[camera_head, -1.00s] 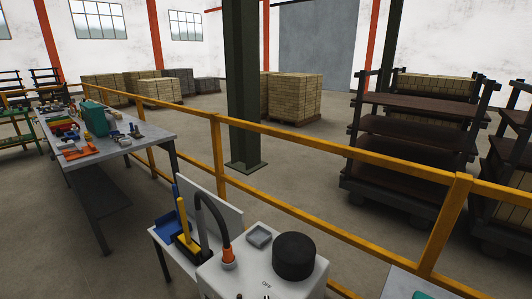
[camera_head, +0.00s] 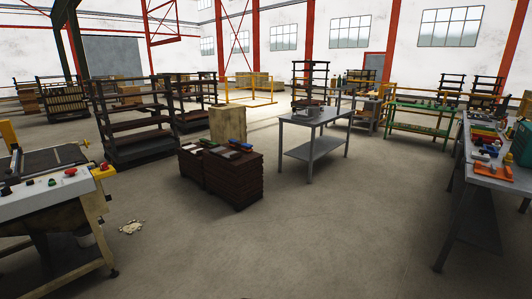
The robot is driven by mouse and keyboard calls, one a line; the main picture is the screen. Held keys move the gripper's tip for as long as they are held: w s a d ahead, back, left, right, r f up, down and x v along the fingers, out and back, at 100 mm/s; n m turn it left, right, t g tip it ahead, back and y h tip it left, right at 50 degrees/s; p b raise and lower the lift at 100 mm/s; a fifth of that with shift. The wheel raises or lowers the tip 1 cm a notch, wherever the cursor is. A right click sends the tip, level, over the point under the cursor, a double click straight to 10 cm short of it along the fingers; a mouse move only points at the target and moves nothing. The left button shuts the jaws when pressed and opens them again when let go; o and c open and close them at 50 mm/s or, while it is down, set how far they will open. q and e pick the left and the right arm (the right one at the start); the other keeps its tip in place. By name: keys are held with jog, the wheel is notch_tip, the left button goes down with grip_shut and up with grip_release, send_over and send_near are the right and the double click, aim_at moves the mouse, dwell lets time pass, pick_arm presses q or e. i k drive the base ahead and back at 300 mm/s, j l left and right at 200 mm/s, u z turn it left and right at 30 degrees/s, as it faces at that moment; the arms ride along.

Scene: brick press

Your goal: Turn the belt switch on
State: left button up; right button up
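A machine with a pale front panel (camera_head: 45,195) stands at the left edge of the view, with a dark flat bed (camera_head: 48,161) on top. A red button (camera_head: 71,172) sits on the panel, and another red button (camera_head: 104,167) sits on a yellow block at its right corner. A dark knob (camera_head: 6,190) shows at the far left. I cannot tell whether any of these is the belt switch, and no on or off label is readable. Neither of my grippers is in view.
Brown stacks (camera_head: 235,180) topped with coloured pieces stand mid-floor. A grey table (camera_head: 312,121) is behind them. A cluttered workbench (camera_head: 500,178) is at the right edge, with a green bench (camera_head: 420,115) beyond. Dark racks (camera_head: 135,120) stand behind the machine. The front middle floor is clear.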

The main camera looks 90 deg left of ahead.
aim_at(104, 167)
jog(key=u, duration=4.1)
jog(key=z, duration=0.5)
jog(key=i+j+z, duration=0.3)
jog(key=z, duration=0.15)
jog(key=i+j+z, duration=0.2)
jog(key=j+z, duration=0.2)
jog(key=i+j+z, duration=0.2)
jog(key=j+z, duration=0.25)
